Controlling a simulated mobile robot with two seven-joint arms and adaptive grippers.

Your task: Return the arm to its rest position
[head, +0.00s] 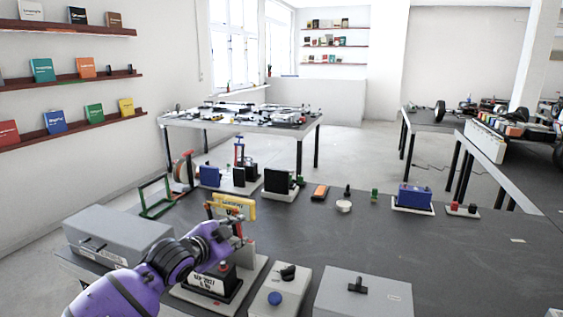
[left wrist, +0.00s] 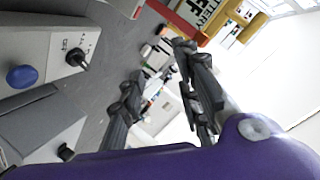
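My left arm, purple with black joints, comes in from the lower left of the head view. Its gripper (head: 236,232) is over the near table, in front of a red-and-grey stand and partly hidden by the arm. In the left wrist view the two dark fingers (left wrist: 158,66) are spread apart with nothing between them. My right gripper is in neither view.
The dark table (head: 330,240) holds a grey box (head: 118,228) left of the arm, a blue-button box (head: 278,290) and a grey switch box (head: 362,294) to its right. Several small devices line the back edge. Bare tabletop lies at centre right.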

